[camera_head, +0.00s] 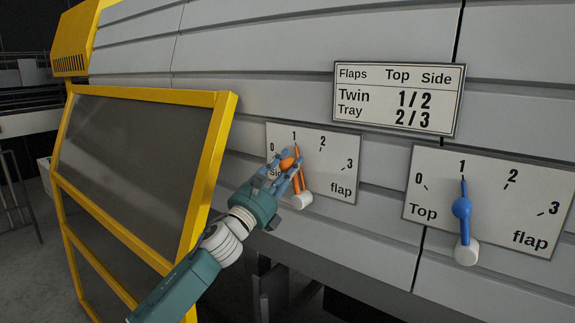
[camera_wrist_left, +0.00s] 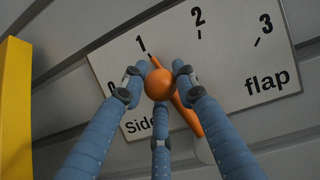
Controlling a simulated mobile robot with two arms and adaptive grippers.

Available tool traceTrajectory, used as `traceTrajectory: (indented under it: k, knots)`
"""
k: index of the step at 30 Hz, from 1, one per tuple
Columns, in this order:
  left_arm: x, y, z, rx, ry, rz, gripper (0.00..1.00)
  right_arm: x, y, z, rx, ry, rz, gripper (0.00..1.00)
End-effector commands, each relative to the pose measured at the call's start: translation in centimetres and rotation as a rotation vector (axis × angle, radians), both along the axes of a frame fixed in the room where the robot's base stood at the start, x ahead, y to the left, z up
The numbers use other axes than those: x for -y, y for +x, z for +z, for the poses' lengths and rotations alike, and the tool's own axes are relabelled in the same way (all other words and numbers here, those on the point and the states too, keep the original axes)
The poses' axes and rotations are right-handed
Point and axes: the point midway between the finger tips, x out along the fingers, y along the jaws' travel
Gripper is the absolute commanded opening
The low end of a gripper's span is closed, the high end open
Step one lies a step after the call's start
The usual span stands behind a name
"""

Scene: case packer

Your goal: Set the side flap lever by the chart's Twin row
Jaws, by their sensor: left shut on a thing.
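The orange side flap lever (camera_head: 297,178) stands on the side flap plate (camera_head: 335,165), which is marked 0 to 3. Its pointer is at the 1 mark, and it shows in the left wrist view (camera_wrist_left: 188,118) too. My left gripper (camera_head: 286,167) is shut on the lever's orange ball knob (camera_wrist_left: 159,84), its fingers around it. The chart (camera_head: 398,99) reads Twin 1/2 and Tray 2/3 under Top and Side. My right gripper is not in view.
The blue top flap lever (camera_head: 462,209) points at 1 on the top flap plate (camera_head: 500,185) to the right. A yellow-framed guard door (camera_head: 215,150) stands close to the left of my arm. Grey wall panels surround the plates.

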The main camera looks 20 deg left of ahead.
Motion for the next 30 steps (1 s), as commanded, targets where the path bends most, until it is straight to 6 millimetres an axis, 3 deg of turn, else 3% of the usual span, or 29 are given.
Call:
traceTrajectory:
  k: [10,30]
  knots:
    - [0.6,-0.3,0.4,0.028,0.060,0.001,0.00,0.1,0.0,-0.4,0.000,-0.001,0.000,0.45]
    - [4.6,-1.8,0.6,0.167,0.438,0.002,0.00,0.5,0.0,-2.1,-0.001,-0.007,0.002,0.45]
